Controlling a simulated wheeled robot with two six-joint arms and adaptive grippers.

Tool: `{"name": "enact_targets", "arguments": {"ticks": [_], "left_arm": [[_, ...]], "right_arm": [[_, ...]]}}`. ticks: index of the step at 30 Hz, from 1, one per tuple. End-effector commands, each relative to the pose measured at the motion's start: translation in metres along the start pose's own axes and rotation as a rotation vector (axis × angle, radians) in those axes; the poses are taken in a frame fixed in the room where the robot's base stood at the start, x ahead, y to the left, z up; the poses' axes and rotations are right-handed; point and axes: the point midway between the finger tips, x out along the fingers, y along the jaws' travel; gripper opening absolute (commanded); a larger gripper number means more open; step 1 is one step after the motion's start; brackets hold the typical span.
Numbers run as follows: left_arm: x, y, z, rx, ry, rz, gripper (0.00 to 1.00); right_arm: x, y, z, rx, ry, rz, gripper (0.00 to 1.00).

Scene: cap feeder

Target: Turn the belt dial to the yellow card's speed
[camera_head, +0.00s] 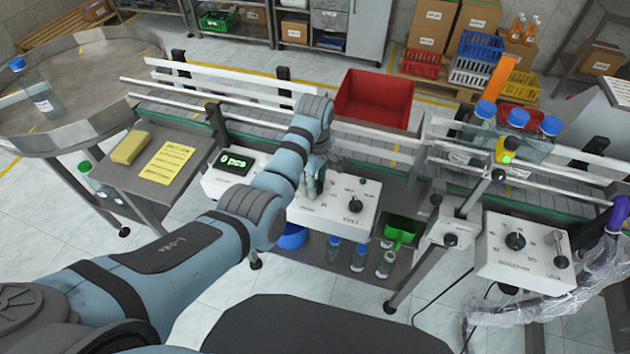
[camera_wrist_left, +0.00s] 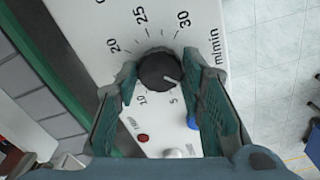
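The belt dial (camera_wrist_left: 158,70) is a round black knob with a white pointer mark, on a white panel marked in m/min. Its pointer points right and slightly down, near the 5 side of the scale. The numbers 5, 10, 20, 25 and 30 show. My left gripper (camera_wrist_left: 160,66) is open, with one finger on each side of the dial; I cannot tell whether they touch it. In the head view my left gripper (camera_head: 314,184) is over the white control box (camera_head: 335,212) and hides part of it. The yellow card (camera_head: 166,162) lies on the side table, its print too small to read.
A yellow block (camera_head: 130,147) lies beside the card. The conveyor (camera_head: 370,148) runs behind the control box, with a red bin (camera_head: 375,98) beyond. Another white box with a black knob (camera_head: 515,241) stands at right. Capped bottles (camera_head: 334,247) stand on a shelf below.

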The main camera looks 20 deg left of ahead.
Motion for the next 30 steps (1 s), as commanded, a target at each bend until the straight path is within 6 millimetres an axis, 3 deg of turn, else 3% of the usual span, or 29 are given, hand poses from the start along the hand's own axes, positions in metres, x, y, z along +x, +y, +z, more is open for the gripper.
{"name": "enact_targets", "arguments": {"ticks": [2, 14, 30], "left_arm": [[0.0014, -0.0016, -0.0003, -0.001, 0.0, -0.005, 0.08], [0.0021, -0.002, -0.0002, 0.05, 0.0, -0.008, 0.08], [0.0023, -0.0015, -0.0002, 0.462, -0.001, -0.009, 0.08]], "right_arm": [[0.0, 0.0, -0.0001, 0.0, 0.0, 0.0, 0.4], [0.0002, 0.0004, -0.0014, 0.0, 0.002, 0.0, 0.4], [0.0003, 0.0015, -0.0022, -0.001, 0.004, 0.002, 0.4]]}}
